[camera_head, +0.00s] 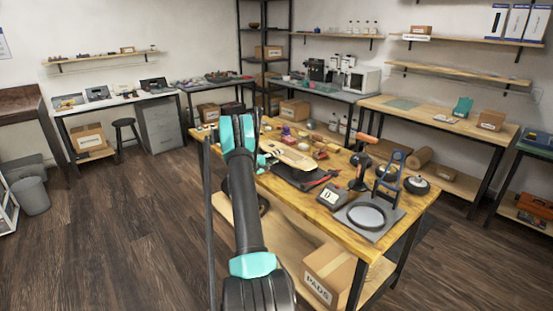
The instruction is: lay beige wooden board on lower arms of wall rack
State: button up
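A beige wooden board (287,155), long with rounded ends, lies flat on the wooden workbench (335,221), just right of my arm's upper part. Its left end is close to my arm in the picture, and I cannot tell whether the two touch. My arm, dark with teal joints, rises through the middle of the view and covers the bench's left part. I cannot make out my gripper's fingers; they seem hidden behind the arm. I see no wall rack with arms that I can tell for sure.
A black mat with a red-handled tool (318,181), an orange-handled tool (365,139), a blue frame stand (389,173) and a round plate (366,216) crowd the bench. A cardboard box (328,276) sits below. Floor at left (120,230) is clear.

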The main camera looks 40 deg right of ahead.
grip_shut()
jog(key=shift+r, duration=0.1)
dwell(0.3)
jog(key=shift+r, duration=1.45)
jog(key=s+a+r, duration=0.1)
jog(key=a+r, duration=0.4)
jog(key=a, duration=0.7)
